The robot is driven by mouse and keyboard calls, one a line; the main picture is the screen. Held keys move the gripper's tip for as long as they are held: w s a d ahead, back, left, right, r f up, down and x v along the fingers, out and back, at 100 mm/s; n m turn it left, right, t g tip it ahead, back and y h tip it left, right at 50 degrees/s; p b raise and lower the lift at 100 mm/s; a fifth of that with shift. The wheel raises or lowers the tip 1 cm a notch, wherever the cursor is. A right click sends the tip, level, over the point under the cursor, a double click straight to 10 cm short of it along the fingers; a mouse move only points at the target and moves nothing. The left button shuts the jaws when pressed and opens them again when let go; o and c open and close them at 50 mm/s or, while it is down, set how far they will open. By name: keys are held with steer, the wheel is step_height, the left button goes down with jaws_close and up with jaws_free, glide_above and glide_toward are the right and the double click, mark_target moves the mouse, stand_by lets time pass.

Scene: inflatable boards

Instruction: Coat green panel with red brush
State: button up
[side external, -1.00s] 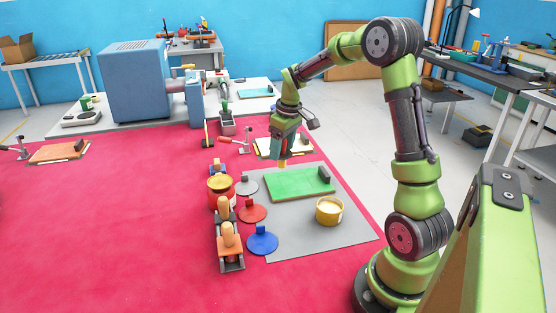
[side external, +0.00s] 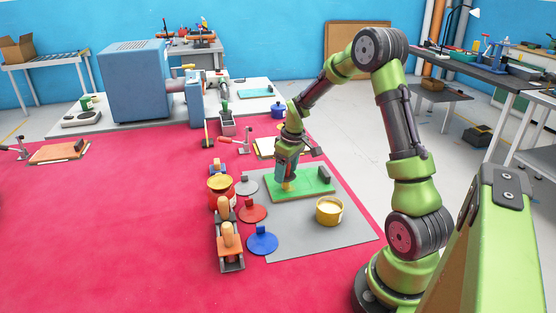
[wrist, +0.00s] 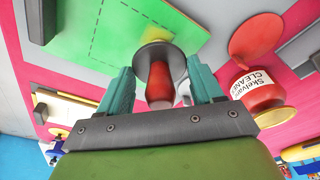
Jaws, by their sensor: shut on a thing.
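The green panel (side external: 310,184) lies flat on a grey mat (side external: 290,234), with a dark block (side external: 324,173) at its right end. In the wrist view the panel (wrist: 120,38) shows a dashed outline. My gripper (side external: 287,178) is low over the panel's left part. Its teal fingers (wrist: 160,88) are shut around the red handle of a brush (wrist: 159,84) with a grey round collar. In the side view the brush's pale tip (side external: 287,187) is at the panel surface; I cannot tell whether it touches.
Grey, red (side external: 252,210) and blue (side external: 262,241) discs lie to the left, beside a red cleaner can (wrist: 262,92) and a rack of wooden-handled tools (side external: 228,241). The mat's front is clear.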

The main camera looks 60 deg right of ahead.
steer(key=shift+s+d, duration=2.95)
steer(key=shift+s, duration=0.15)
steer(key=shift+w+d, duration=0.45)
steer(key=shift+w, duration=0.2)
steer(key=shift+w+a, duration=2.7)
steer(key=shift+a, duration=0.1)
steer(key=shift+w+a, duration=0.65)
steer(key=shift+w, duration=0.15)
steer(key=shift+w+d, duration=0.25)
steer(key=shift+d, duration=0.45)
steer(key=shift+s+d, duration=3.2)
steer(key=shift+s, duration=0.1)
steer(key=shift+w+d, duration=0.4)
steer(key=shift+d, duration=0.1)
steer(key=shift+w+a, duration=3.45)
steer(key=shift+w, duration=0.05)
step_height(320, 180, up, 8)
steer(key=shift+r, duration=0.15)
